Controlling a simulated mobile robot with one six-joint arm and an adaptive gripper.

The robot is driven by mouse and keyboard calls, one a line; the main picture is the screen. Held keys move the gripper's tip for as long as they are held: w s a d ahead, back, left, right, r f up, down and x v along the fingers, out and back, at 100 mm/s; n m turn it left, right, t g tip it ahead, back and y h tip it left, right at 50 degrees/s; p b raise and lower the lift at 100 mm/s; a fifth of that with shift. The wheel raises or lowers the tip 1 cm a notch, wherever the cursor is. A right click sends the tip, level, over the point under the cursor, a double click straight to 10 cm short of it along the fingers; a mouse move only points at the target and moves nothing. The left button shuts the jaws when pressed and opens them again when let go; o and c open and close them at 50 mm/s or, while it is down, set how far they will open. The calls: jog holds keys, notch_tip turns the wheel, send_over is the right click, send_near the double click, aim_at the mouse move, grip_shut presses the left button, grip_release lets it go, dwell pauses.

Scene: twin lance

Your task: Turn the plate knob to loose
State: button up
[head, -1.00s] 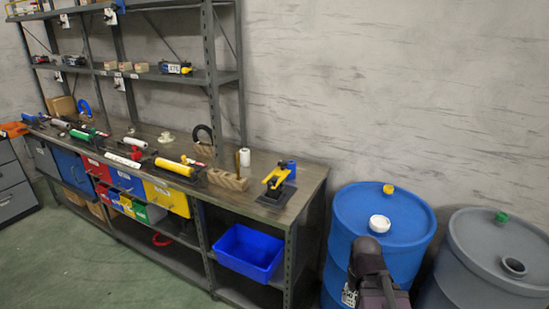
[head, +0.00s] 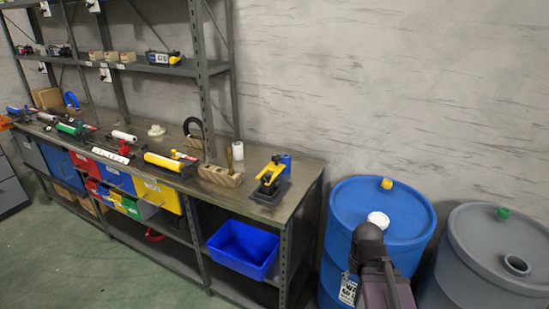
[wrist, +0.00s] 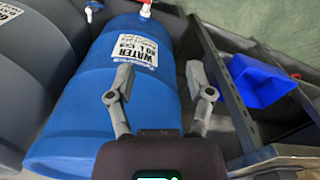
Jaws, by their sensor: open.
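I cannot pick out the plate knob for certain. A small white round piece with a raised middle (head: 156,130) lies toward the back of the workbench (head: 290,203) in the head view. A yellow device on a dark square plate (head: 269,193) stands at the bench's right end. No label or setting can be read on either. My gripper (wrist: 159,75) is open and empty in the wrist view, its two fingers spread in front of the blue barrel (wrist: 110,100). In the head view my arm shows before the same barrel; its fingers are hidden there.
The blue barrel (head: 360,205) and a grey barrel (head: 490,245) stand right of the bench. A blue bin (head: 243,250) sits on the lower shelf. A metal upright (head: 201,90) and upper shelves rise behind the bench. Green floor is free in front.

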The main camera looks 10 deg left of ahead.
jog(key=w+a+n+t+y+b, duration=0.15)
jog(key=w+a+n+y, duration=0.25)
jog(key=w+a, duration=0.5)
jog(key=n+t+y+b, duration=0.2)
jog(key=n+t+y, duration=0.4)
jog(key=t+y, duration=0.4)
send_near(273, 156)
jog(key=v, duration=0.3)
jog(key=shift+w+d+f, duration=0.1)
jog(key=shift+d+f, duration=0.15)
jog(key=shift+d, duration=0.1)
jog(key=shift+w+a, duration=0.1)
jog(key=shift+a, duration=0.05)
jog(key=x, duration=1.3)
jog(key=shift+w+a+f, duration=0.1)
jog(key=shift+w+a, duration=0.05)
jog(key=shift+w, duration=0.05)
